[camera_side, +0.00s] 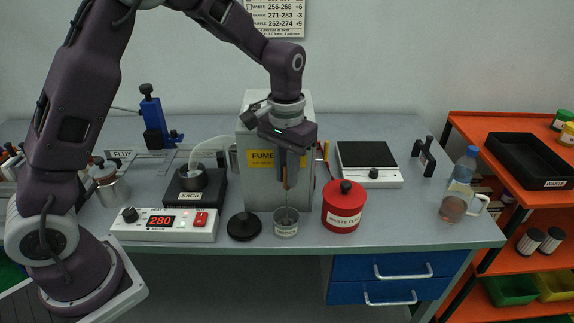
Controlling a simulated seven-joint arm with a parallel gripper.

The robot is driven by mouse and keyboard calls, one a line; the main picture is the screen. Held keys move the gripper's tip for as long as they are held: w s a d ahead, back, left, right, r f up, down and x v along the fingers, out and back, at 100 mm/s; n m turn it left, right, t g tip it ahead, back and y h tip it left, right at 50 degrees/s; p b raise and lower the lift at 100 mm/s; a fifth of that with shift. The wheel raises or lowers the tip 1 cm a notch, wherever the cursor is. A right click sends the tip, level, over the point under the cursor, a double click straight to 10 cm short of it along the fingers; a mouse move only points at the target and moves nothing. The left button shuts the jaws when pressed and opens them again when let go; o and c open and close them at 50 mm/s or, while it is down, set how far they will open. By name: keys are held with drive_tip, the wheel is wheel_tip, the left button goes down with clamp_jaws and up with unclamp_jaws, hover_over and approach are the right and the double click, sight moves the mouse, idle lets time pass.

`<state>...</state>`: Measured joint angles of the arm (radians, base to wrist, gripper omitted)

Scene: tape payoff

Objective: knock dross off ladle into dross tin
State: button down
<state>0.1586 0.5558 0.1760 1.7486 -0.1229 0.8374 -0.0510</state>
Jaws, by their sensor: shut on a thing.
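My gripper (288,172) points straight down over the front middle of the bench. It is shut on the ladle (286,184), of which a thin brownish upright handle shows below the fingers. The ladle's lower end reaches down to the mouth of the small grey dross tin (286,229); its bowl is too small to make out, and I cannot tell whether it touches the rim. The tin stands open near the bench's front edge, with a label too small to read. I cannot see any dross clearly.
A black round lid (243,226) lies left of the tin, and a red waste can (343,208) stands close on its right. The fume box (262,185) stands behind. A solder pot (194,181) and a controller reading 280 (164,224) are left.

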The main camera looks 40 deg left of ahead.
drive_tip(key=shift+f, duration=0.35)
idle(0.3)
